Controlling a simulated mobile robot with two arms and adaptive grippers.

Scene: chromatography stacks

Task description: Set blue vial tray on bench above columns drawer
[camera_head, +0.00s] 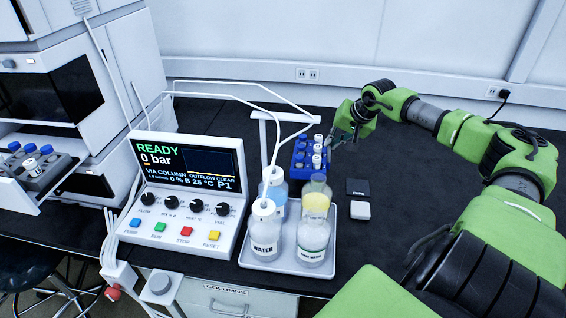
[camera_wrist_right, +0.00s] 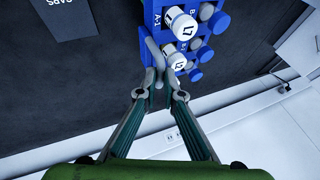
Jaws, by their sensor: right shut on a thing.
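The blue vial tray (camera_head: 300,158) holds several vials with white and blue caps. It is at the back of the dark bench (camera_head: 420,200), behind the bottles. My right gripper (camera_head: 342,138) is at the tray's right side. In the right wrist view, the gripper (camera_wrist_right: 160,88) is shut on a handle-like part at the edge of the blue tray (camera_wrist_right: 150,15). I cannot tell whether the tray touches the bench. The columns drawer (camera_head: 230,300) is below the bench at the front, its label readable. My left gripper is not in view.
A white tray (camera_head: 285,262) with several bottles stands in front of the blue tray. A control box (camera_head: 185,190) is left of it. A dark square (camera_head: 358,187) and a white block (camera_head: 360,210) lie to the right. An open instrument drawer (camera_head: 25,190) holds a grey rack.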

